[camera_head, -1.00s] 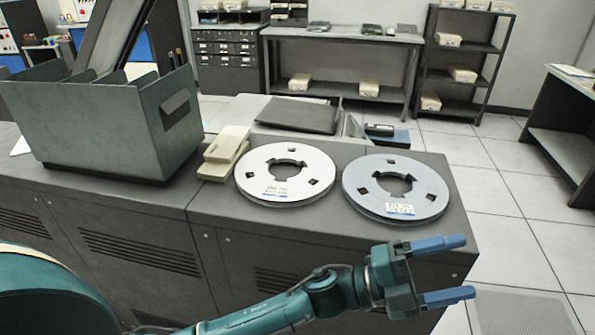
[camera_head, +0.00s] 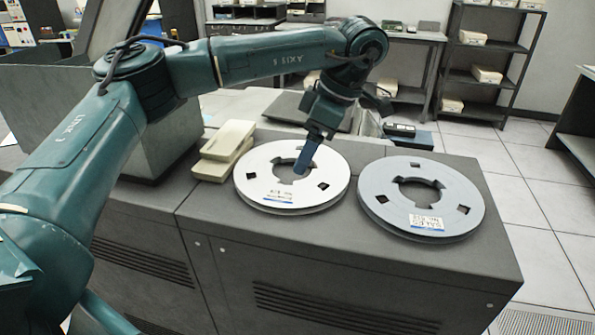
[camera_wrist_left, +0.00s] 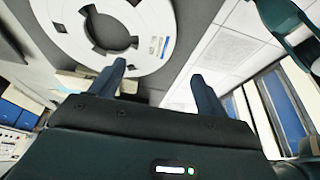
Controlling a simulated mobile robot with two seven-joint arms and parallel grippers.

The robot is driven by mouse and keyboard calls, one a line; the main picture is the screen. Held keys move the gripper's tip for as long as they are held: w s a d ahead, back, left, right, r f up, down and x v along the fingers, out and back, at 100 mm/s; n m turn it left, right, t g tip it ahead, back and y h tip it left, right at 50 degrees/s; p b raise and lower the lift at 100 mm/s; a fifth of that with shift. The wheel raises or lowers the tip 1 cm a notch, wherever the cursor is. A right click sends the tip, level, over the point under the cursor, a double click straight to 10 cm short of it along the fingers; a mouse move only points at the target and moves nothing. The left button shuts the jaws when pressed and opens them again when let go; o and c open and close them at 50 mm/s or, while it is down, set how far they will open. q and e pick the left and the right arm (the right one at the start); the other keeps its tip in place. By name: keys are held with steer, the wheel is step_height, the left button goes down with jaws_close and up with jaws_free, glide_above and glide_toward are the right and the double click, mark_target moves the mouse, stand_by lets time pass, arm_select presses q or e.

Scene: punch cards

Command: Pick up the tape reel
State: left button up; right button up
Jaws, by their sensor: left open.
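A white tape reel (camera_head: 268,190) lies flat on the grey cabinet top (camera_head: 345,240), with a label on its front rim. A blue-grey tape reel (camera_head: 465,200) lies to its right, apart from it. My left gripper (camera_head: 302,168) points down over the white reel, its visible blue finger overlapping the right part of the hub opening. I cannot tell whether it touches. In the left wrist view, the two fingers (camera_wrist_left: 162,68) stand apart with nothing between them, and a white reel (camera_wrist_left: 155,22) fills the upper left. My right gripper is not in view.
Cream boxes (camera_head: 225,150) sit just left of the white reel. A grey bin (camera_head: 160,150) stands behind my left arm. A dark flat panel (camera_head: 345,115) lies behind the reels. Shelves (camera_head: 480,75) stand at the back, with open floor to the right.

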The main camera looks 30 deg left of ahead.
arm_select(q)
glide_toward(280, 195)
steer(key=shift+s+x, duration=0.2)
steer(key=shift+x, duration=0.85)
steer(key=shift+p+x, duration=0.3)
steer(key=shift+x, duration=2.85)
steer(key=shift+w, duration=0.25)
steer(key=c, duration=1.2)
